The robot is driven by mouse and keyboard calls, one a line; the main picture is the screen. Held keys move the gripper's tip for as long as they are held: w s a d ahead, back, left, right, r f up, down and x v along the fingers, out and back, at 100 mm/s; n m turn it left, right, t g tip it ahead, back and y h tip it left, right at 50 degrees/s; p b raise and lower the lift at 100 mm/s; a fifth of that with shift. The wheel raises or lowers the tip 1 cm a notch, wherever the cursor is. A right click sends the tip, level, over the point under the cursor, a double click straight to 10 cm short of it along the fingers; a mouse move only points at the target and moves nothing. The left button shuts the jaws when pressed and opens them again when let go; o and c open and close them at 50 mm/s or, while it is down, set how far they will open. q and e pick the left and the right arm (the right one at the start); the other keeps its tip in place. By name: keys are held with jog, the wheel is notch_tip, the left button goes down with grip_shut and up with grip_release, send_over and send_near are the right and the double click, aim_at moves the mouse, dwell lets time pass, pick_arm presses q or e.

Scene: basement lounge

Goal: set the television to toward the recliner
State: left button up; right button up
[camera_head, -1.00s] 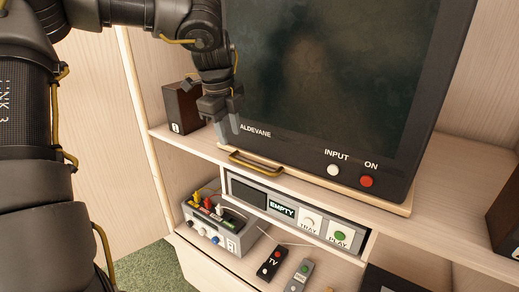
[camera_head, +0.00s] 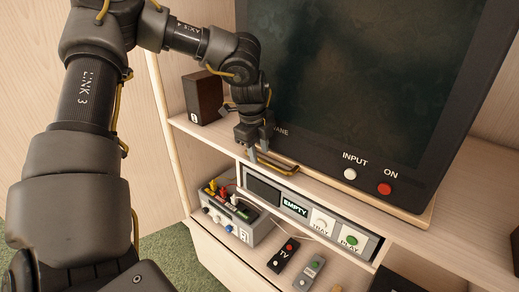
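The television (camera_head: 365,85) is a large dark-framed set on the upper shelf, with a dark screen and a white INPUT button and a red ON button at its lower right. A brass pull handle (camera_head: 284,168) sticks out at its lower front edge. My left gripper (camera_head: 257,150) points down at the left end of this handle, its fingers apart. It covers most of the maker's name. I cannot tell whether the fingers touch the handle. My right gripper is out of view. No recliner shows.
A brown speaker (camera_head: 204,97) stands left of the television. Below are a player (camera_head: 265,192) reading EMPTY, a grey switch box (camera_head: 236,230) with colored plugs, and a TV remote (camera_head: 283,256) beside a grey remote (camera_head: 309,272). A wooden side panel (camera_head: 168,130) bounds the cabinet's left.

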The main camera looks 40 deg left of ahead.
pick_arm(q)
jog(key=shift+w+d+f, duration=0.1)
jog(key=shift+w+f, duration=0.05)
jog(key=shift+f, duration=0.55)
grip_shut()
